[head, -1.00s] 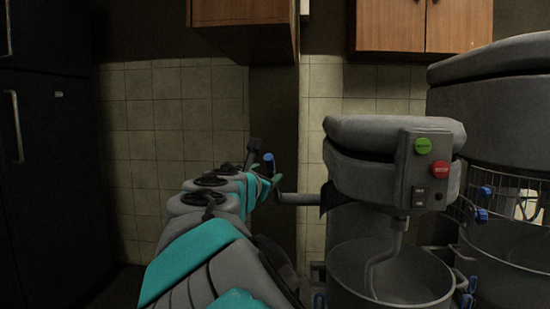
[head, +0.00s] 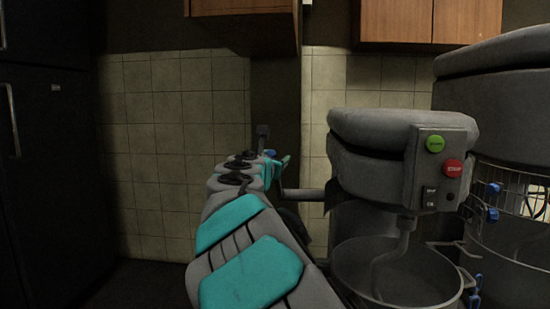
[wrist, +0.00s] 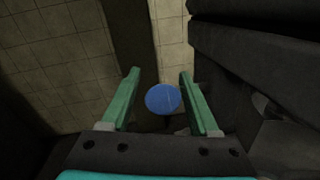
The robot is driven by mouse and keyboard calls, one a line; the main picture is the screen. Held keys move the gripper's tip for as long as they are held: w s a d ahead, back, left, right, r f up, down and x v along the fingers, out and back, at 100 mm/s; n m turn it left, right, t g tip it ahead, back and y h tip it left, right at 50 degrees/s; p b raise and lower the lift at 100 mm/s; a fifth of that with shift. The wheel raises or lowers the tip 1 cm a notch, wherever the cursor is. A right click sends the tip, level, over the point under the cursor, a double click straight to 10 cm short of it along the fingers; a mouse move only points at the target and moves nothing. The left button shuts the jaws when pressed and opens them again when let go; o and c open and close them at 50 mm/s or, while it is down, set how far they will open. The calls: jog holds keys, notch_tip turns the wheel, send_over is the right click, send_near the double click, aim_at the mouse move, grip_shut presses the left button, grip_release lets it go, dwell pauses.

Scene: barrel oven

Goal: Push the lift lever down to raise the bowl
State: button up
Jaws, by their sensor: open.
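The mixer (head: 400,140) stands right of centre in the head view, with its grey bowl (head: 445,265) below the head. The lift lever (head: 303,195) is a grey rod reaching left from the mixer. Its blue knob (head: 270,153) is partly hidden behind my gripper (head: 277,163). In the wrist view, the round blue knob (wrist: 163,98) lies between the two green fingers of my gripper (wrist: 159,72). The fingers are apart, with a gap on both sides of the knob. I cannot tell whether any other part of my gripper touches the lever.
A second, larger mixer (head: 490,105) stands at the right, with a wire guard and blue fittings. A black fridge (head: 50,150) is at the left. Wooden cabinets (head: 400,20) hang above. A tiled wall (head: 160,130) lies behind the arm.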

jog(key=shift+w, duration=0.1)
jog(key=shift+c, duration=0.3)
grip_shut()
dwell(1.1)
